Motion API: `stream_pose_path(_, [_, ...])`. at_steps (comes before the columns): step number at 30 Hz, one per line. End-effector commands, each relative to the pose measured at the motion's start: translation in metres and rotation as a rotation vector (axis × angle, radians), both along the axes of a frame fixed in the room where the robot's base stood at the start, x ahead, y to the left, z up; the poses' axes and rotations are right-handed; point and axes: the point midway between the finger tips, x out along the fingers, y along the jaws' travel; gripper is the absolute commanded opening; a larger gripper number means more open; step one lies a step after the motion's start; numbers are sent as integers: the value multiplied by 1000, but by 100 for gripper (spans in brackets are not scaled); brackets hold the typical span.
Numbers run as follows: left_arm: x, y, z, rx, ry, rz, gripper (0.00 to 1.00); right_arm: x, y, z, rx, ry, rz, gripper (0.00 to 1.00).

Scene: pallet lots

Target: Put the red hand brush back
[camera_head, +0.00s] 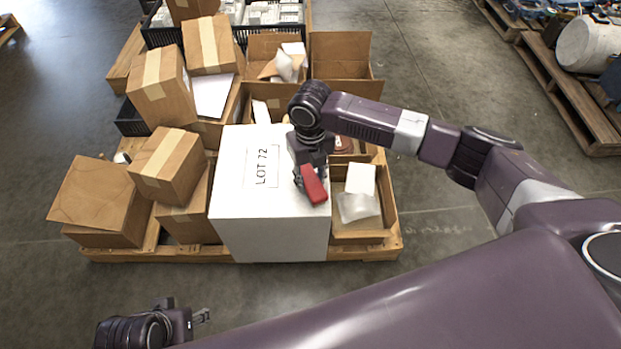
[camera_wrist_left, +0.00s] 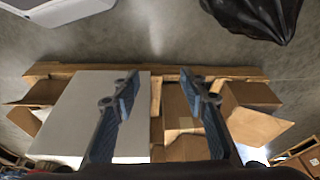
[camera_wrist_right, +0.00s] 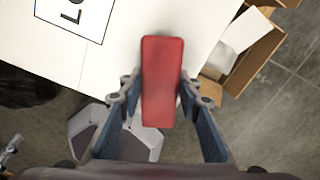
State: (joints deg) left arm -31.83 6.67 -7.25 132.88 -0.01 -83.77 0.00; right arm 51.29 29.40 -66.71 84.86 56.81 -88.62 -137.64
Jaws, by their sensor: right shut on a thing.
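The red hand brush (camera_head: 314,184) is in my right gripper (camera_head: 308,172), over the right side of the white box marked LOT 72 (camera_head: 232,190). In the right wrist view the brush (camera_wrist_right: 162,82) lies between the two fingers, its red back facing the camera. Whether it touches the box top is unclear. The white box also shows in the right wrist view (camera_wrist_right: 110,62). My left gripper (camera_wrist_left: 162,90) is open and empty in the left wrist view, its fingers wide apart. In the head view it is low at the left (camera_head: 200,318), away from the pallet.
The wooden pallet (camera_head: 180,254) carries several cardboard boxes (camera_head: 168,166) left of the white box. An open carton (camera_head: 360,236) with white packing stands right of it. A black crate (camera_head: 165,36) is at the back. Another loaded pallet (camera_head: 575,95) stands at the right. The floor between is clear.

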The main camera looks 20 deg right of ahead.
Motion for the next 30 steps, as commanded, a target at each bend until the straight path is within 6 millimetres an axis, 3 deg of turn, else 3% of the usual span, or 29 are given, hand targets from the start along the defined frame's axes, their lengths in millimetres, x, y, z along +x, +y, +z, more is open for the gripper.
stream_pose_path(4, [0,0,0,0,0,0,40,0,0,-3,0,0,0,12])
stream_pose_path(5, [0,0,0,0,0,0,40,0,0,-3,0,0,0,35])
stream_pose_path(9, [0,0,0,0,-1,0,40,0,0,-3,0,0,0,49])
stream_pose_path(21, [1,0,1,-1,-4,0,40,1,0,7,0,-2,0,49])
stream_pose_path(30, [3,-2,-52,1,33,-5,40,2,0,61,1,-5,0,49])
